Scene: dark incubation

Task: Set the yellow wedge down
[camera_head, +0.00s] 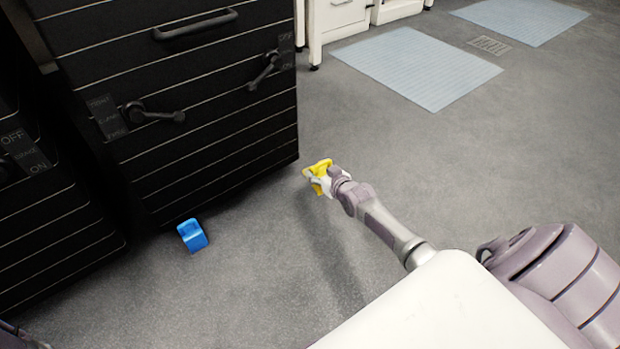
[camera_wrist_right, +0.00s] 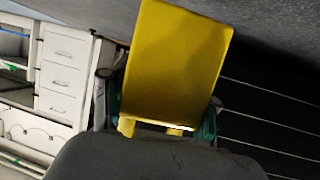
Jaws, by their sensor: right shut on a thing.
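The yellow wedge (camera_head: 317,169) is held out over the grey floor near the right corner of the black cabinet. My right gripper (camera_head: 324,182) is shut on it. In the right wrist view, the wedge (camera_wrist_right: 178,58) fills the upper middle, with a broad flat yellow face between the fingers (camera_wrist_right: 158,122). Its underside is hidden, and I cannot tell its exact height above the floor. My left gripper is not in view.
A blue block (camera_head: 192,235) sits on the floor by the base of the black striped cabinet (camera_head: 215,120), which has protruding handles. Light blue floor mats (camera_head: 415,68) lie at the back. The floor to the right is clear.

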